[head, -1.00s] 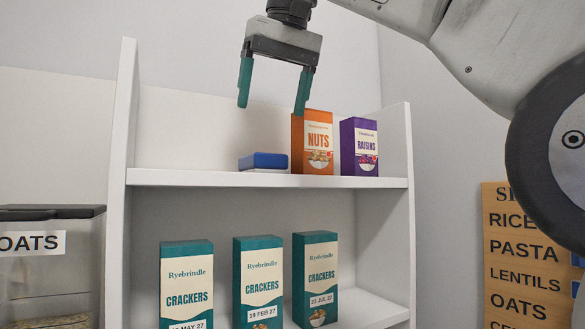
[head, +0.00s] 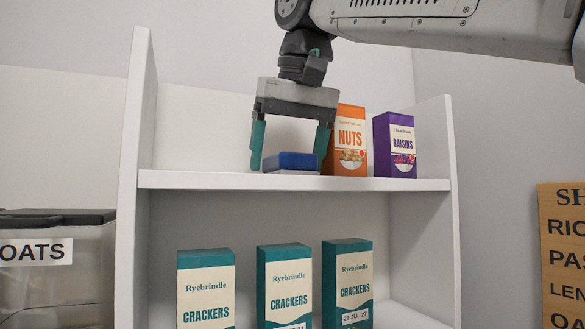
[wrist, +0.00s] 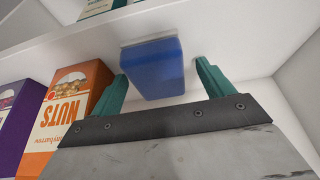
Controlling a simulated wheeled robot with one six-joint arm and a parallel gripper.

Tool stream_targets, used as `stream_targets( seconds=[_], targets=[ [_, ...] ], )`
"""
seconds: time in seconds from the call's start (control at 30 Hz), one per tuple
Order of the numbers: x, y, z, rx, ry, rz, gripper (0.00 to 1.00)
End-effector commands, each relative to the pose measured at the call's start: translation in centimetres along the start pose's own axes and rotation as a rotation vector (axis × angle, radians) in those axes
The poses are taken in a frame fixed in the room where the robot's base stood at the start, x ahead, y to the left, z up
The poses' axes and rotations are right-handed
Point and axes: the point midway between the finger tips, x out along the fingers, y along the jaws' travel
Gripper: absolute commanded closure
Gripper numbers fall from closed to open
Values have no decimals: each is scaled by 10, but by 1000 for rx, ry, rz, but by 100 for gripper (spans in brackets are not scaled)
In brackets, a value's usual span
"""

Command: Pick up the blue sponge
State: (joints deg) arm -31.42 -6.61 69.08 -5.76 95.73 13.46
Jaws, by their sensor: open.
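The blue sponge (head: 291,160) lies flat on the white upper shelf, with a pale layer along its bottom. It also shows in the wrist view (wrist: 152,68), between the finger lines. My gripper (head: 289,163) is open, with one teal finger on each side of the sponge. In the wrist view my gripper (wrist: 160,85) has its fingers apart, with a gap visible between the right finger and the sponge. The left finger is close to the sponge; I cannot tell whether it touches.
An orange nuts box (head: 351,140) stands just right of the right finger, and a purple raisins box (head: 395,145) beyond it. Several teal cracker boxes (head: 284,285) stand on the lower shelf. The shelf's left side panel (head: 138,110) rises left of my gripper, with free room between.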

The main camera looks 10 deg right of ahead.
Motion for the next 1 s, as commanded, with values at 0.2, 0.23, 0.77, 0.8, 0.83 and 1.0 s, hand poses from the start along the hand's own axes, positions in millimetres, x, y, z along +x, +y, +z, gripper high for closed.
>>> stream_targets(
  seconds=[0.2,0.23,0.77,0.8,0.83,1.0],
  targets=[
    [3,3,0,5,1,2,20],
    [3,3,0,5,1,2,20],
    [2,2,0,4,1,2,71],
    [1,2,0,4,1,1,71],
    [0,2,-1,4,1,1,71],
    [-11,2,-6,3,1,1,71]
  ],
)
